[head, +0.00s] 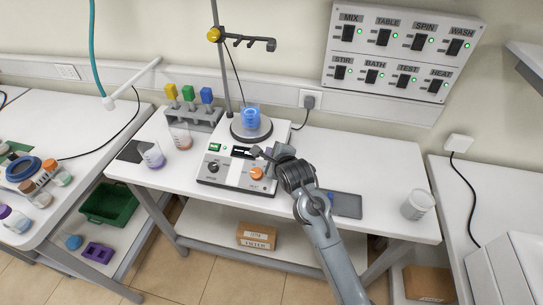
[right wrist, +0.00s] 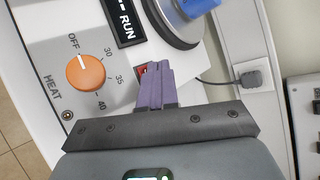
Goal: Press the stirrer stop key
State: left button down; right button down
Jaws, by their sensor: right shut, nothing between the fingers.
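The stirrer (head: 225,170) stands on the middle table, with a beaker of blue liquid (head: 250,117) on its round plate. Its panel has a green key (head: 214,147), a dark display (head: 243,152), a black knob (head: 213,167) and an orange heat knob (head: 257,173). In the right wrist view the display (right wrist: 126,22) reads RUN. A red key (right wrist: 142,72) beside it is partly hidden by the purple fingertips of my right gripper (right wrist: 152,70). The gripper is shut and empty at the key; I cannot tell whether it touches. My left gripper is not in view.
A stand (head: 219,60) with a clamp rises behind the stirrer. A rack with coloured-topped items (head: 190,120) and small beakers (head: 180,138) stand to the left. A switch panel (head: 403,50) hangs on the wall.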

jog(key=shift+w+d+f, duration=0.1)
jog(key=shift+w+f, duration=0.2)
jog(key=shift+f, duration=0.5)
dwell(1.3)
jog(key=shift+r, duration=0.15)
jog(key=shift+s+r+p, duration=0.3)
jog(key=shift+r+p, duration=0.4)
jog(key=shift+p, duration=0.45)
jog(key=r+p, duration=0.1)
jog(key=p, duration=0.1)
jog(key=s+r+p, duration=0.1)
jog(key=r, duration=0.1)
jog(key=r+p, duration=0.1)
jog(key=p, duration=0.1)
jog(key=shift+s+a+r+p, duration=0.3)
jog(key=shift+r, duration=0.05)
dwell(0.5)
